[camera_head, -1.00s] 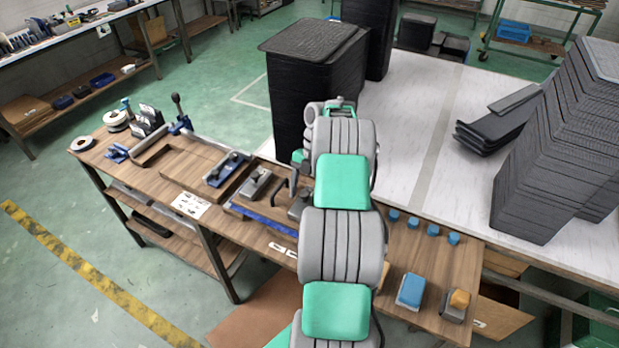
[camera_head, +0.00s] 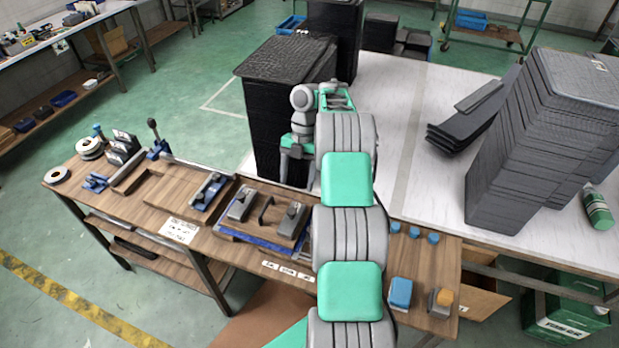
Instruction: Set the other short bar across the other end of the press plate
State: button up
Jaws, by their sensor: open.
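The press plate (camera_head: 263,228) lies on the wooden bench, a brown board with a handle (camera_head: 265,208) standing near its middle and a blue strip along its front. One short grey bar (camera_head: 240,204) with a dark knob lies across its left end. The other short grey bar (camera_head: 291,221), also knobbed, lies across its right part, beside my arm. My gripper (camera_head: 297,157) is raised behind the bench, in front of the black stack, apart from both bars. It is open and looks empty; its fingertips are small. My arm hides the bench right of the plate.
A blue-and-grey tool (camera_head: 208,190) lies left of the plate. Several blue caps (camera_head: 414,232), a blue block (camera_head: 400,293) and an orange-topped block (camera_head: 441,302) are right of my arm. Tall black tray stacks (camera_head: 282,110) (camera_head: 540,140) stand on the white table (camera_head: 400,120) behind.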

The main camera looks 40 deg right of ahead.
jog(key=s+a+r+m+t+h, duration=0.1)
jog(key=a+r+m+t+h, duration=0.15)
jog(key=a+r+m, duration=1.2)
jog(key=s+a+r+m+t, duration=0.2)
jog(key=s+a+m, duration=0.2)
jog(key=s, duration=0.4)
jog(key=s+a+r+m+t+h, duration=0.1)
jog(key=s+a+r+m+t, duration=0.2)
jog(key=s+m, duration=0.3)
jog(key=shift+s+a, duration=0.7)
jog(key=shift+s, duration=0.3)
jog(key=shift+f, duration=0.15)
notch_tip(320, 180, down, 4)
jog(key=b, duration=0.3)
jog(key=shift+f+b, duration=0.15)
jog(key=shift+b, duration=0.2)
jog(key=shift+s, duration=0.1)
